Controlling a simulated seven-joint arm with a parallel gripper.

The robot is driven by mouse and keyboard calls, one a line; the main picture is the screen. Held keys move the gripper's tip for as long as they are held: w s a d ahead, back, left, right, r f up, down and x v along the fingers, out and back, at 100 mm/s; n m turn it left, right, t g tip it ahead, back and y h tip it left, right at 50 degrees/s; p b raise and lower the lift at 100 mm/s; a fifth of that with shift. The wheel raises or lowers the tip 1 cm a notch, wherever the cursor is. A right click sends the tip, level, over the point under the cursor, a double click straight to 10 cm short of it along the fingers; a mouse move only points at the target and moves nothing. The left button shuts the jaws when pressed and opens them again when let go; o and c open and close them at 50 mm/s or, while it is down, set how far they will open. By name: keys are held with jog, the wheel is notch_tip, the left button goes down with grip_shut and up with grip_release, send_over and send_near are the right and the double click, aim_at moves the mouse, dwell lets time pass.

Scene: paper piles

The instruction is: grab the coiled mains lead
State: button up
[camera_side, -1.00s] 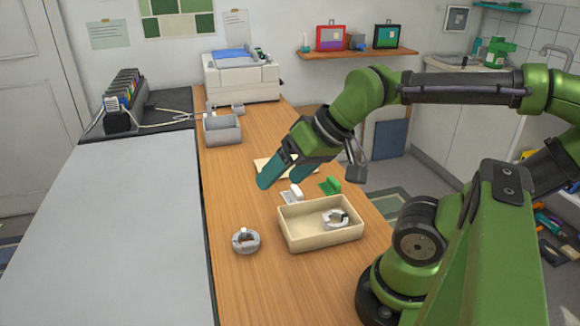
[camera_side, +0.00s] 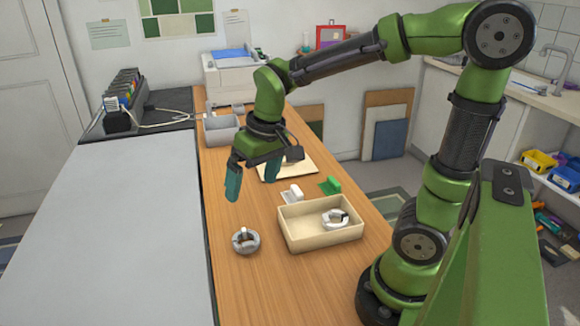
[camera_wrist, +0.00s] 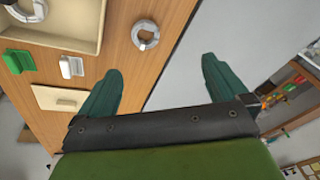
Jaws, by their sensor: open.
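One grey coiled lead (camera_side: 246,241) lies flat on the wooden bench, left of the cream tray (camera_side: 322,243). It also shows near the top of the wrist view (camera_wrist: 145,35). A second, similar grey coil (camera_side: 335,219) lies inside the tray, and part of it shows in the wrist view (camera_wrist: 27,10). My gripper (camera_side: 252,185) is open and empty, above the bench and behind the loose coil, with teal fingers spread. In the wrist view the fingers (camera_wrist: 160,75) are wide apart with nothing between them.
A white block (camera_side: 291,195) and a green block (camera_side: 330,185) stand behind the tray. A cream board (camera_side: 290,170) lies beyond them. A grey open box (camera_side: 222,129) and a printer (camera_side: 240,78) are at the far end. The grey surface (camera_side: 120,220) at left is clear.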

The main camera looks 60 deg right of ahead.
jog(key=w+d+f+n+g+h, duration=0.1)
jog(key=w+d+f+n+g, duration=0.1)
jog(key=w, duration=0.3)
send_near(245, 233)
jog(key=shift+g, duration=0.3)
jog(key=f, duration=0.2)
jog(key=a+f, duration=0.1)
jog(key=f, duration=0.5)
jog(key=shift+s+a+f, duration=0.15)
jog(key=shift+s+a, duration=0.05)
jog(key=shift+s, duration=0.2)
jog(key=c, duration=1.2)
jog(key=shift+o, duration=0.2)
